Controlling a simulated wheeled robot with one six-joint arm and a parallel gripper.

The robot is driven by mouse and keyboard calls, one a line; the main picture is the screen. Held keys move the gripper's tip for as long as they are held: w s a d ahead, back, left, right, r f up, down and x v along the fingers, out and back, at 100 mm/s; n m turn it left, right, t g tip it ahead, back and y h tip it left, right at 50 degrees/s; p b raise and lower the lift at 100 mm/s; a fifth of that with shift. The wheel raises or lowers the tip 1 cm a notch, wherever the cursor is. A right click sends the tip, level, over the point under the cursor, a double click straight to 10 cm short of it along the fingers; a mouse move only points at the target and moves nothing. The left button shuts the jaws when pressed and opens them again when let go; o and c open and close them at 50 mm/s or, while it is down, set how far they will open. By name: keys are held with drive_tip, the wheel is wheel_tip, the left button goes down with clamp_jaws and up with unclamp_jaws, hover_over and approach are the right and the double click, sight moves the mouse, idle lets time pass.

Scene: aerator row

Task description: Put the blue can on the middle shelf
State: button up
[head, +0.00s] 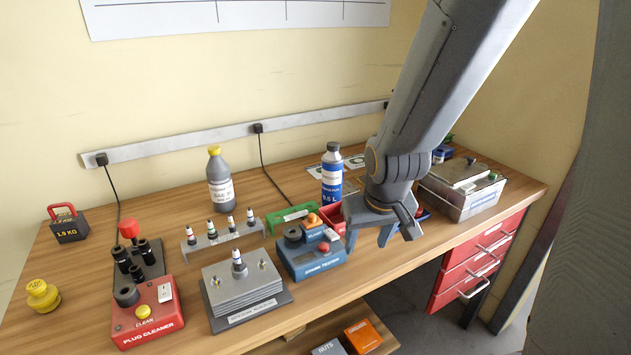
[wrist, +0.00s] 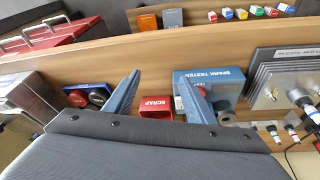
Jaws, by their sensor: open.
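A blue and white can-like bottle (head: 332,172) with a dark cap stands upright at the back of the bench, left of my arm in the head view. I cannot make it out in the wrist view. My gripper (head: 386,238) is open and empty near the front of the bench, apart from the bottle and to its right. In the wrist view my gripper's fingers (wrist: 158,76) are spread apart, with the bench edge beyond them. A low wooden shelf (head: 318,341) shows under the bench; I cannot tell whether it is the middle one.
A blue spark tester (head: 314,262) stands left of my gripper, with a red scrap bin (wrist: 156,106) close by. A metal box (head: 463,188) stands to the right. A red plug cleaner (head: 148,318) and grey bottle (head: 221,182) are left. An orange box (head: 362,337) sits on the low shelf.

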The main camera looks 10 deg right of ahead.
sight(337, 150)
drive_tip(key=w+r+n+t+y, duration=0.1)
drive_tip(key=w+r+t, duration=0.1)
drive_tip(key=w+t, duration=0.2)
drive_tip(key=w+r+n+t+y, duration=0.1)
drive_tip(key=w+r+t+y, duration=0.1)
drive_tip(key=w, duration=0.9)
drive_tip(key=w+r+n+t+y+p, duration=0.1)
drive_tip(key=w+r+t, duration=0.2)
drive_tip(key=w+t, duration=0.3)
drive_tip(key=shift+w+d+r, duration=0.15)
drive_tip(key=shift+w+r, duration=0.05)
drive_tip(key=shift+w, duration=0.3)
drive_tip(key=shift+w+d+r, duration=0.1)
drive_tip(key=shift+w+r, duration=0.1)
drive_tip(key=shift+w, duration=0.3)
drive_tip(key=shift+w+a+r+t+y, duration=0.15)
drive_tip(key=shift+r+t+y, duration=0.45)
drive_tip(key=shift+r+y, duration=0.1)
drive_tip(key=shift+p+x, duration=0.5)
drive_tip(key=shift+x, duration=0.55)
drive_tip(key=shift+r+p+x, duration=0.1)
drive_tip(key=shift+p+x, duration=0.65)
drive_tip(key=shift+x, duration=0.7)
drive_tip(key=shift+r+p+x, duration=0.15)
drive_tip(key=shift+p+x, duration=0.55)
drive_tip(key=shift+x, duration=0.7)
clamp_jaws()
